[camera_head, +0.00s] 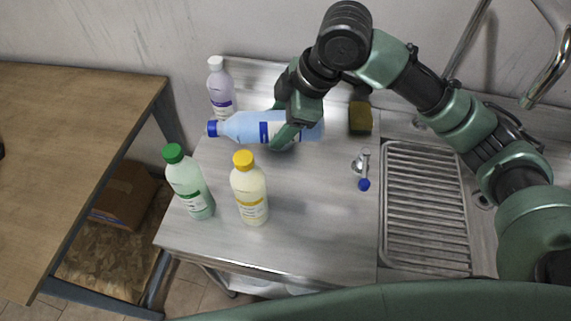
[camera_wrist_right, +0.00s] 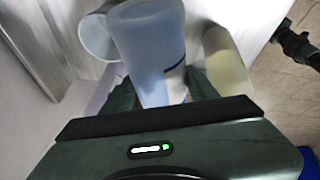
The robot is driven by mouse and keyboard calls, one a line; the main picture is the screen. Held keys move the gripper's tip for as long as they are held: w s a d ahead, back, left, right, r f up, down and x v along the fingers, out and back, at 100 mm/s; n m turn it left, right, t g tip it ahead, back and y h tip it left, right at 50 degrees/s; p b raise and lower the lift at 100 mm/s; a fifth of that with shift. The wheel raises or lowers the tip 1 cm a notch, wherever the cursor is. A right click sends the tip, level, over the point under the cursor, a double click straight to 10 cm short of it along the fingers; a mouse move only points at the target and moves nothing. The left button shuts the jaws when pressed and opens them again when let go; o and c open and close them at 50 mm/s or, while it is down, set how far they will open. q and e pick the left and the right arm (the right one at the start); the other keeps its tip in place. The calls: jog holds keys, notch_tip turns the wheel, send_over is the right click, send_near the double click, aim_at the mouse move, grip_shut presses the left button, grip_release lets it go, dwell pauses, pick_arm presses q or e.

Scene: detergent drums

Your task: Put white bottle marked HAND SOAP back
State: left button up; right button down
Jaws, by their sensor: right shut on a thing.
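My right gripper (camera_head: 284,122) is shut on a light blue bottle (camera_head: 243,126) with a blue cap. The bottle lies on its side in the jaws, cap to the left, above the counter. It also fills the middle of the wrist view (camera_wrist_right: 150,45). A pale lilac-white bottle (camera_head: 221,90) with a white cap stands upright behind it at the back left. A cream bottle (camera_head: 250,190) with a yellow cap and a pale green bottle (camera_head: 189,183) with a green cap stand in front. I cannot read any label, so I cannot tell which is HAND SOAP. My left gripper is not in view.
A sponge (camera_head: 360,118) lies at the back, and a small tap-like item with a blue end (camera_head: 363,172) is right of centre. A ribbed sink drainer (camera_head: 427,205) is at the right. A wooden table (camera_head: 75,130) stands left. The counter's front middle is clear.

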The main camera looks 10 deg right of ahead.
notch_tip(320, 180, down, 11)
jog(key=shift+f+p, duration=0.15)
jog(key=shift+p, duration=0.2)
jog(key=shift+f, duration=1.85)
jog(key=shift+c, duration=2.1)
grip_release()
jog(key=shift+f, duration=0.2)
jog(key=shift+r, duration=0.15)
